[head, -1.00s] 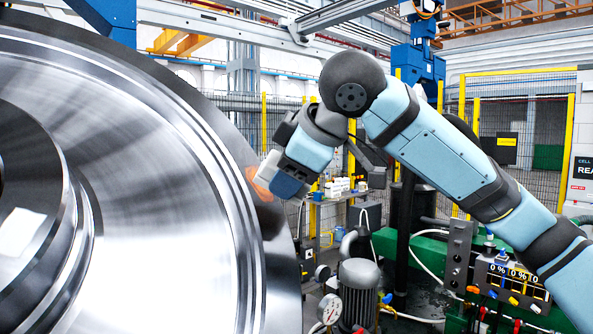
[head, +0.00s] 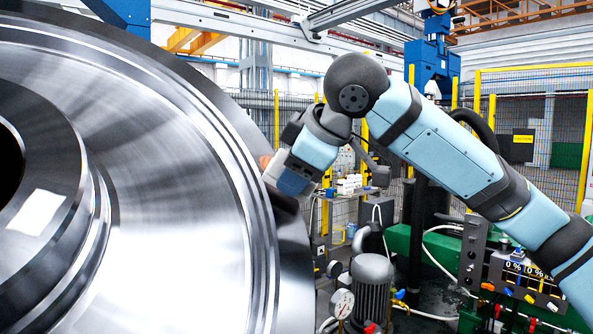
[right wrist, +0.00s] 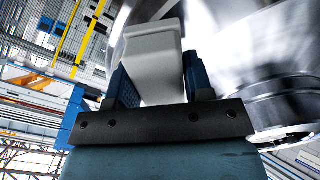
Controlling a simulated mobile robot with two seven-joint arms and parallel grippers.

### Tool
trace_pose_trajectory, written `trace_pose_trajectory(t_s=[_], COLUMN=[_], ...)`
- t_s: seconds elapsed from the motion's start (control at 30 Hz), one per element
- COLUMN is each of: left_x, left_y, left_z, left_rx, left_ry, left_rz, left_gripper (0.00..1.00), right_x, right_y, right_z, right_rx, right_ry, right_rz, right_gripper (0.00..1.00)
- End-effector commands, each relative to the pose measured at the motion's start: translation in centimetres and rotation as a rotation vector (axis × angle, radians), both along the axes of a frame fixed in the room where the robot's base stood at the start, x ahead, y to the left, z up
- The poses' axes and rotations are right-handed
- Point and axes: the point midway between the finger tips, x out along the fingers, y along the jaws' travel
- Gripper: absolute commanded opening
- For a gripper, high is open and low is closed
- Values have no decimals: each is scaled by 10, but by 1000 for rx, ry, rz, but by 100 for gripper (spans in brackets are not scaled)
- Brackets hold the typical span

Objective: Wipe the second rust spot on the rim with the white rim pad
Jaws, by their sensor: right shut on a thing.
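The large shiny steel wheel (head: 170,230) fills the left of the head view. My right gripper (head: 282,181) is at the upper right part of its rim. It is shut on the white rim pad (right wrist: 153,60), which stands up between the two blue fingers (right wrist: 160,82) in the right wrist view. In the head view the pad is mostly hidden by the gripper. A small orange-brown rust patch (head: 265,161) shows on the rim right beside the gripper, partly covered. I cannot tell whether the pad touches the rim. My left gripper is not in view.
A grey motor (head: 372,285) with a pressure gauge (head: 342,303) stands below right of the gripper. A control box with dials and percent displays (head: 515,275) is at the lower right. Yellow-posted mesh fencing (head: 545,120) stands behind. Open air lies between rim and motor.

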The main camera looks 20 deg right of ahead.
Motion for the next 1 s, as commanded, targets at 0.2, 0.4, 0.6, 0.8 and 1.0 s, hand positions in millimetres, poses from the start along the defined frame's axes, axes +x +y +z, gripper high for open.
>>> trace_pose_trajectory(t_s=[0.2, 0.4, 0.6, 0.8, 1.0], left_x=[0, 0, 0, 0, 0], left_y=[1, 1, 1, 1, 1], left_z=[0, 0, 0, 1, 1], left_rx=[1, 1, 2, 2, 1], left_ry=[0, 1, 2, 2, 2], left_rz=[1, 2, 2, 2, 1], left_gripper=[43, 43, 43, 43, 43], right_x=[3, 6, 8, 11, 13], right_y=[1, 2, 3, 4, 5], right_z=[-3, -6, -9, -12, -13], right_rx=[0, 0, 0, 0, 0], right_ry=[0, 1, 1, 1, -1], right_rz=[0, 1, 1, 1, 1], right_gripper=[28, 28, 28, 28, 28])
